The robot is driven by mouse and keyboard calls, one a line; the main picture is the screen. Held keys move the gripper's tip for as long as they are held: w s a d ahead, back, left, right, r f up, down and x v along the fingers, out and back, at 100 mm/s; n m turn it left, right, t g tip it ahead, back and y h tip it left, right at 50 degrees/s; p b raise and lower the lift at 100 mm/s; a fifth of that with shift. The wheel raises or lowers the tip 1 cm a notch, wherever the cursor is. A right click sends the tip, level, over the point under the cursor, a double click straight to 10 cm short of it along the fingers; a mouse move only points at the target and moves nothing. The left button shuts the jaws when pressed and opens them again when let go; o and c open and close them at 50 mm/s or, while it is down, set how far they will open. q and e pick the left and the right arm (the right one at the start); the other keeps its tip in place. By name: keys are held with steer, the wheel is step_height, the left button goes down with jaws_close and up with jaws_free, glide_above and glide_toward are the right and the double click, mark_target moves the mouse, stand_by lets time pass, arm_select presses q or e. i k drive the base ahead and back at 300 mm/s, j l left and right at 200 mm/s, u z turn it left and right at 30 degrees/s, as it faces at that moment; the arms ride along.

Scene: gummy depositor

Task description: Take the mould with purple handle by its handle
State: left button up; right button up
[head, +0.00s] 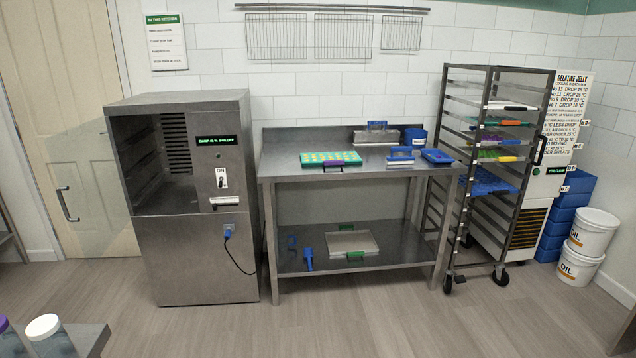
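A teal mould (315,158) with rows of pale and yellow cavities lies flat on the steel table, left of the tabletop's middle. Neither of my grippers is in the head view.
The steel table (285,171) also bears a blue-handled metal tool, a blue tub and small blue items. A steel cabinet (190,255) stands left, a wheeled rack (508,215) with coloured trays right. White buckets (592,230) stand far right. The floor (350,320) in front is clear.

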mark_target(333, 158)
steer(key=i+u, duration=0.2)
steer(key=i, duration=1.15)
steer(key=i+j+z, duration=0.15)
steer(key=i+z, duration=0.25)
steer(key=i+j+z, duration=0.25)
steer(key=z, duration=0.15)
steer(key=i+j+z, duration=0.55)
steer(key=j+z, duration=0.2)
